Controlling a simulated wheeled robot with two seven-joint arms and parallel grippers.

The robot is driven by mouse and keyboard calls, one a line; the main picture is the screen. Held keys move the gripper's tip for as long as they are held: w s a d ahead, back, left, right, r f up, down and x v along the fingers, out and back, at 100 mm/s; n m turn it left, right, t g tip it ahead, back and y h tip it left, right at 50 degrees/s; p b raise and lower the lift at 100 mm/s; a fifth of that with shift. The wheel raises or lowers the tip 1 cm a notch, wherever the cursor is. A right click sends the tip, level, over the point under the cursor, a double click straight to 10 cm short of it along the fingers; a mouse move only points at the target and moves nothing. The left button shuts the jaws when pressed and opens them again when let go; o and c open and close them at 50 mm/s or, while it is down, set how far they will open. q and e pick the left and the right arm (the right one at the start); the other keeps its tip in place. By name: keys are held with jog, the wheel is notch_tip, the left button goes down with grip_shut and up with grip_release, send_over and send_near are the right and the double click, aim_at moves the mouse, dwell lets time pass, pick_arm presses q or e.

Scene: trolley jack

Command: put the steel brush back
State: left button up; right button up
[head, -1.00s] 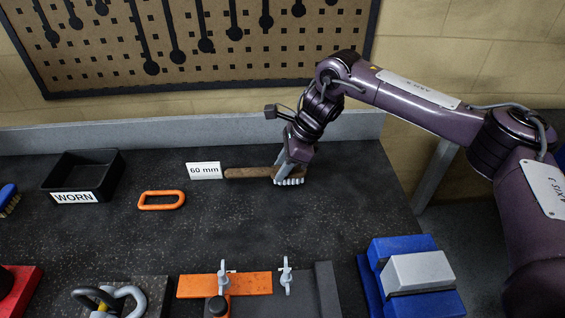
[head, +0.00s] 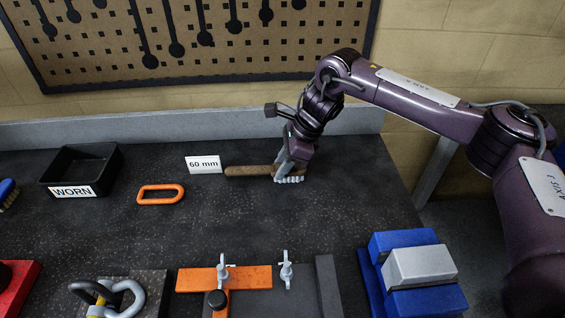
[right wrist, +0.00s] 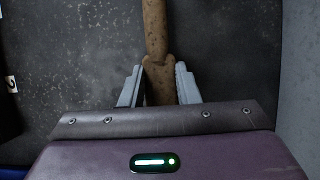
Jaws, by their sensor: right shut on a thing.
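The bristles are hidden there. My left gripper does not show.
The "60 mm" card (head: 203,164) stands near the handle's tip. An orange ring (head: 160,194) and a black "WORN" bin (head: 72,192) are further left. Blue and grey blocks (head: 420,265) stand front right, and an orange clamped bar (head: 250,278) front centre. The bench middle is clear.

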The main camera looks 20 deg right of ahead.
jog(key=o, duration=1.2)
jog(key=shift+c, duration=0.2)
